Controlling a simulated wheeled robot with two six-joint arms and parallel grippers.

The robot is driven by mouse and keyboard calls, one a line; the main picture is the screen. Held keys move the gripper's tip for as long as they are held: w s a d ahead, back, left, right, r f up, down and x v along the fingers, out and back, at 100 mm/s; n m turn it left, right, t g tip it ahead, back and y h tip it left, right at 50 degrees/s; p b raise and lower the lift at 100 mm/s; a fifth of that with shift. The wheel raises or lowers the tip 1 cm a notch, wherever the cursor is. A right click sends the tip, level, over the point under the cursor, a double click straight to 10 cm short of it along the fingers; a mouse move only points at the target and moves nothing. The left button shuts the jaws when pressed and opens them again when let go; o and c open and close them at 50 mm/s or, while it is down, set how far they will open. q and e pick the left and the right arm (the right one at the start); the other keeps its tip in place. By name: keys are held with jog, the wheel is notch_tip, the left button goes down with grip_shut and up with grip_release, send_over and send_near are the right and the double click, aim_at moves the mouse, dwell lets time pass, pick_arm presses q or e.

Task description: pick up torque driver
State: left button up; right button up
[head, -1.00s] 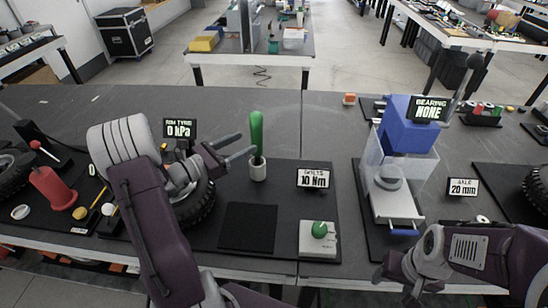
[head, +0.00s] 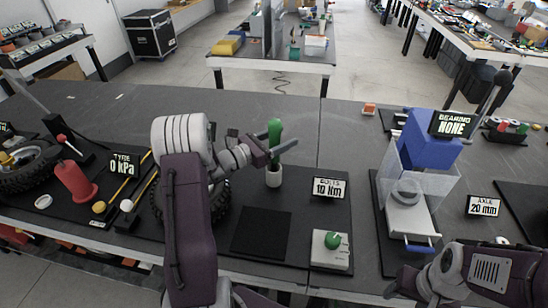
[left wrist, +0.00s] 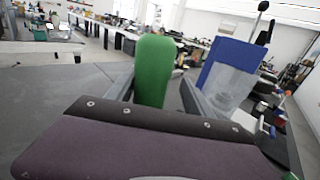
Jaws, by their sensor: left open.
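The torque driver, with its green handle (head: 274,130), stands upright in a white holder (head: 274,177) on the dark mat. My left gripper (head: 276,149) is open at the handle, with its fingers to either side. In the left wrist view, the green handle (left wrist: 154,68) rises between the two grey fingers (left wrist: 156,95). I cannot tell whether either finger touches it. The lower part of the driver is hidden in the holder. My right gripper (head: 402,285) is low at the right by the table's front edge, and its jaws are unclear.
A tyre (head: 212,212) lies under my left arm. A "10 Nm" display (head: 329,188) and a white box with a green button (head: 332,249) stand right of the holder. A blue and clear bearing dispenser (head: 430,140) stands farther right. The square black pad (head: 261,233) is bare.

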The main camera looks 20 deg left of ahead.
pick_arm(q)
jog(key=shift+s, duration=0.1)
grip_shut()
notch_tip(320, 180, up, 19)
jog(key=p, duration=0.8)
jog(key=shift+r, duration=0.1)
